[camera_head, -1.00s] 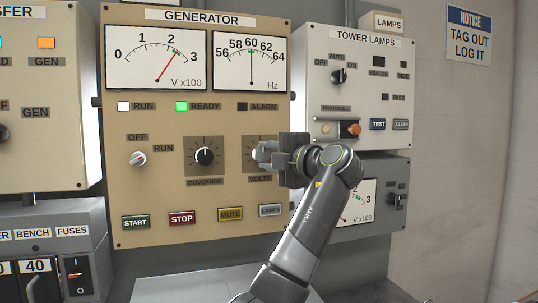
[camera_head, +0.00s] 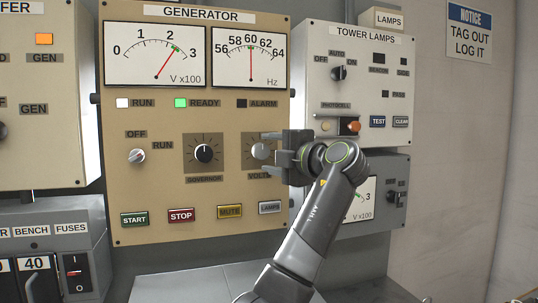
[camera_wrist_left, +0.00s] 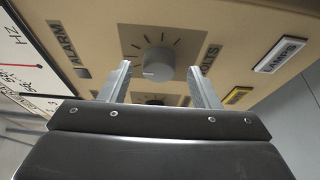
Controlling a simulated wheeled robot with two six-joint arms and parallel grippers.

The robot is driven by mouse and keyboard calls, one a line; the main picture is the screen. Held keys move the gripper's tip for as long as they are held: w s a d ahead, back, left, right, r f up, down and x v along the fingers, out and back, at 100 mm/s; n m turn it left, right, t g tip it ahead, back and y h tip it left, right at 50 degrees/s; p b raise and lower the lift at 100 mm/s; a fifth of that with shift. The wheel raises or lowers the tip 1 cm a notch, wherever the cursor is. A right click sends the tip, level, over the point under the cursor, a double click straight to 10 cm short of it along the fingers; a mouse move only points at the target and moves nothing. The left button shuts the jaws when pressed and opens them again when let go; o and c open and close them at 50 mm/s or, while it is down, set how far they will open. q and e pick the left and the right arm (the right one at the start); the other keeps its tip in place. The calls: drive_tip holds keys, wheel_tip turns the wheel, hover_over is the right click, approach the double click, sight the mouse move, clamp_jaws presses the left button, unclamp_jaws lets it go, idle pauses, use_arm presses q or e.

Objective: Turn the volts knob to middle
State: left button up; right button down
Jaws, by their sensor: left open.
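The grey volts knob (camera_head: 262,151) is on the lower right of the tan generator panel, partly hidden by my left gripper in the head view. In the left wrist view the knob (camera_wrist_left: 158,65) stands between the two fingertips, with clear gaps on both sides. Tick marks arc around it; its exact pointer direction is hard to read. My left gripper (camera_head: 272,147) is open and empty in front of the knob. Its fingers (camera_wrist_left: 160,75) also show in the left wrist view. The volt meter (camera_head: 154,55) needle points a little past 2. My right gripper is not in view.
The black governor knob (camera_head: 204,153) is just left of the volts knob. The mute button (camera_head: 230,211) and lamps button (camera_head: 270,207) are below. The tower lamps panel (camera_head: 360,85) is to the right, behind my left arm.

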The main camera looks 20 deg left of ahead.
use_arm(q)
drive_tip(key=b+v, duration=0.2)
drive_tip(key=v, duration=1.4)
drive_tip(key=shift+d, duration=0.15)
